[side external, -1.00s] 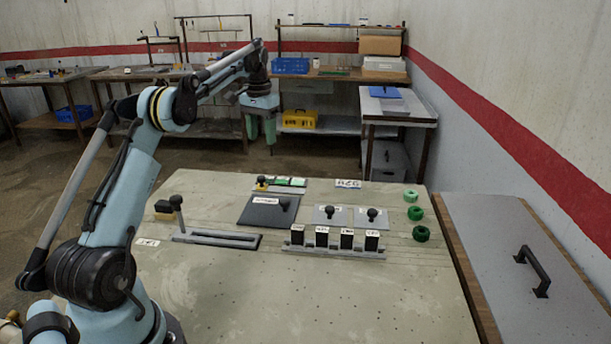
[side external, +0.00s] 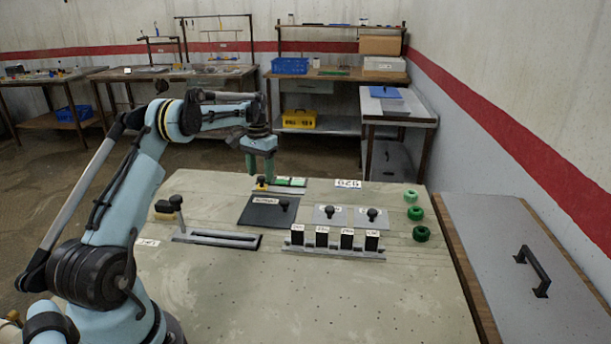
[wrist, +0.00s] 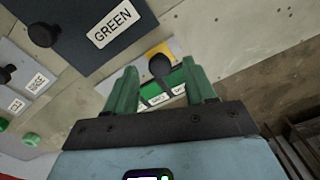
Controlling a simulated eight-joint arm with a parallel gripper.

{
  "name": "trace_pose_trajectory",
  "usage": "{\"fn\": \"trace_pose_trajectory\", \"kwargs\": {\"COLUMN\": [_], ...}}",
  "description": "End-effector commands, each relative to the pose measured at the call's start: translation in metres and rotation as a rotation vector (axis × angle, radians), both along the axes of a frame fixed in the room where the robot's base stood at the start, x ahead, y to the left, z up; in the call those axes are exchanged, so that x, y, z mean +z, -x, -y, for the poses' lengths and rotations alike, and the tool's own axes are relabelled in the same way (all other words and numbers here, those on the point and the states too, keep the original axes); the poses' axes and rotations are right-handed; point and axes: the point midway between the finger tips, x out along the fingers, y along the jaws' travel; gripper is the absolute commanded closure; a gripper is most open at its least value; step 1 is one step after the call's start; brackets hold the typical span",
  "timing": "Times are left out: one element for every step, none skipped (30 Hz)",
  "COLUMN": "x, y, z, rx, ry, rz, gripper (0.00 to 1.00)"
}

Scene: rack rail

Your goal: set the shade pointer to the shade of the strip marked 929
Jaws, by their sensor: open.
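The shade pointer is a yellow block with a black knob (wrist: 160,66), at the end of a rail of green shade patches (wrist: 160,97) at the table's back; the patches also show in the side view (side external: 290,182). My gripper (side external: 262,175) is open above the pointer. In the wrist view its green fingers (wrist: 160,85) stand on either side of the knob, and nothing is held. Several black strips (side external: 322,240) with white labels stand in a grey rack (side external: 335,252); their numbers are too small to read. A white number card (side external: 347,184) lies at the back.
A slotted lever track (side external: 215,238) is at left. Green rings (side external: 416,213) lie at right. The front of the table is clear.

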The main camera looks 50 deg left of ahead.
Motion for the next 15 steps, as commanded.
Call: {"fn": "trace_pose_trajectory", "kwargs": {"x": [-0.0049, -0.007, -0.0091, -0.0104, -0.0114, -0.0123, -0.0127, -0.0129, -0.013, -0.0129, -0.0129, -0.0128, -0.0127, -0.0127, -0.0126], "y": [0.0, -0.0001, -0.0001, 0.0, 0.0, 0.0001, 0.0001, 0.0001, 0.0001, 0.0001, 0.0001, 0.0001, 0.0001, 0.0001, 0.0001], "z": [0.0, 0.0, 0.0, 0.0, 0.0, 0.0, 0.0001, 0.0001, 0.0001, 0.0001, 0.0001, 0.0, 0.0, 0.0, 0.0], "rx": [0.0, 0.0, 0.0, 0.0, 0.0, 0.0, 0.0, 0.0, 0.0, 0.0, 0.0, 0.0, 0.0, 0.0, 0.0], "ry": [0.0, 0.0, 0.0, 0.0, 0.0, 0.0, 0.0, 0.0, 0.0, 0.0, 0.0, 0.0, 0.0, 0.0, 0.0], "rz": [0.0, 0.0, 0.0, 0.0, 0.0, 0.0, 0.0, 0.0, 0.0, 0.0, 0.0, 0.0, 0.0, 0.0, 0.0], "gripper": [0.45, 0.45, 0.45, 0.45, 0.45, 0.45, 0.45, 0.45, 0.45, 0.45, 0.45, 0.45, 0.45, 0.47, 0.53]}}
